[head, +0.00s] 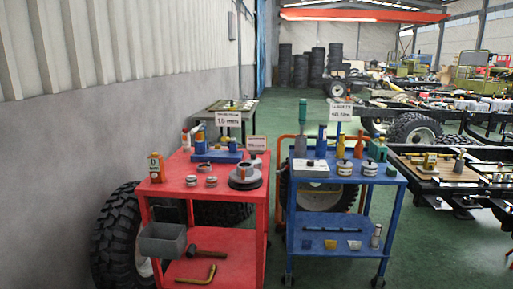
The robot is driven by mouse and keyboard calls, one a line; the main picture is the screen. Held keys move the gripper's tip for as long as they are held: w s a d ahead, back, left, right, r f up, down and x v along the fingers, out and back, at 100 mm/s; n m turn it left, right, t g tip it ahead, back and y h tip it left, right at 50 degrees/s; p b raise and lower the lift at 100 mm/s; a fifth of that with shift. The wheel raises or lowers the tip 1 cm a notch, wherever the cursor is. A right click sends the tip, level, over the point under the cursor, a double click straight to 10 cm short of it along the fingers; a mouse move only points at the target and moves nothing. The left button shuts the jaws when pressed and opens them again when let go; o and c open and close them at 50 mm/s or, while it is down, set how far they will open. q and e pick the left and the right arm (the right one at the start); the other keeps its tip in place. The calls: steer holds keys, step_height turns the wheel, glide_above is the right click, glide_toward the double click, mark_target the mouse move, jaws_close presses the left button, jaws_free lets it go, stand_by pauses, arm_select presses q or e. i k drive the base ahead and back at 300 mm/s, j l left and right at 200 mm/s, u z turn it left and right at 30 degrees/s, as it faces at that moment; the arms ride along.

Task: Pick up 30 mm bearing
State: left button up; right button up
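Several small grey ring-shaped parts lie on the top of the red cart (165,187): one ring (191,181) at the front, a second ring (211,182) to its right, and a third ring (204,168) just behind. Neither of my grippers is in view.
A blue cart (385,180) with bottles and tins stands right of the red cart, with a narrow gap between. An orange bottle (156,168) and a blue block (216,156) share the red top. A white sign (228,118) rises behind. A grey wall borders the left.

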mark_target(191, 181)
steer(key=i+j, duration=0.3)
steer(key=j, duration=0.15)
steer(key=i+j, duration=0.3)
steer(key=j, duration=0.2)
steer(key=i+j, duration=0.65)
steer(key=j, duration=0.25)
